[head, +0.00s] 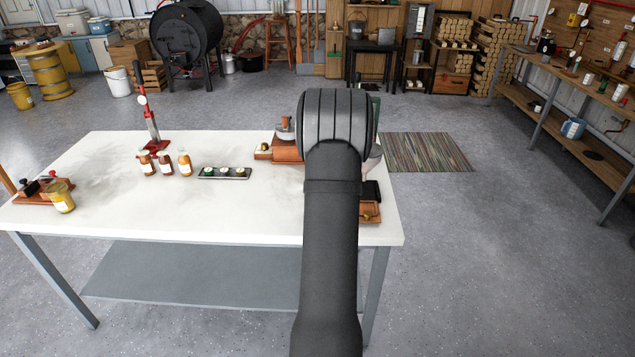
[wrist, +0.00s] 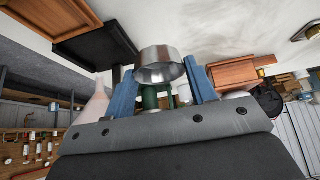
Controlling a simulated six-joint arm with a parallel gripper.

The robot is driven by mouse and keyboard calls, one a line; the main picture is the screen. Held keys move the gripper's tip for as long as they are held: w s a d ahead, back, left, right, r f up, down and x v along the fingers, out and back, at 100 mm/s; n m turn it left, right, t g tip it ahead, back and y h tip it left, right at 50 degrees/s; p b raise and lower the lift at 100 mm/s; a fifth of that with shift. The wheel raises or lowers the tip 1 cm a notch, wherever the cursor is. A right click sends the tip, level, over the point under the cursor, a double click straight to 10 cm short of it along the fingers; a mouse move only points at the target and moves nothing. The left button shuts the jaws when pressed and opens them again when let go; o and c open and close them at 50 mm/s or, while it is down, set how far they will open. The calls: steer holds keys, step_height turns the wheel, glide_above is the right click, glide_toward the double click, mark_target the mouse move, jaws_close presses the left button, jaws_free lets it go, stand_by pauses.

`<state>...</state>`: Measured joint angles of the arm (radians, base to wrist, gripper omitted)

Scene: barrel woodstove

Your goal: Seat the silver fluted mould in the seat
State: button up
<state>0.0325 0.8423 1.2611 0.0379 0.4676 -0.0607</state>
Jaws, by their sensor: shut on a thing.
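The silver fluted mould (wrist: 160,66) is between the blue fingers of my gripper (wrist: 163,84) in the wrist view. The gripper is shut on it, and its round rim faces the camera. In the head view my own arm hides the gripper and the mould. A wooden block (wrist: 235,73) lies beyond the right finger in the wrist view; it also shows left of my arm in the head view (head: 287,152). A black-topped piece (wrist: 95,46) and a wooden tray (wrist: 55,14) are at the upper left. I cannot tell which of these is the seat.
A pale cone-shaped thing (wrist: 94,108) stands close by the left finger. On the white table (head: 120,215) are several bottles (head: 165,162), a tray of small round items (head: 224,173), a red press (head: 152,130) and a yellow jar (head: 61,198). The table's front middle is clear.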

steer(key=s+d+r+m+g+h, duration=0.15)
steer(key=s+d+m, duration=0.35)
steer(key=d, duration=0.5)
steer(key=s+d+r+m+h, duration=0.3)
steer(key=s+d, duration=0.4)
steer(key=d, duration=0.2)
steer(key=w+a+f, duration=0.3)
steer(key=a, duration=0.1)
steer(key=w+a+f, duration=0.4)
steer(key=shift+w+f, duration=0.1)
steer(key=shift+w, duration=0.15)
steer(key=shift+f, duration=2)
steer(key=shift+f, duration=0.1)
steer(key=o, duration=0.5)
steer(key=shift+f, duration=0.1)
steer(key=shift+o, duration=0.9)
steer(key=shift+r, duration=0.25)
steer(key=v, duration=1.2)
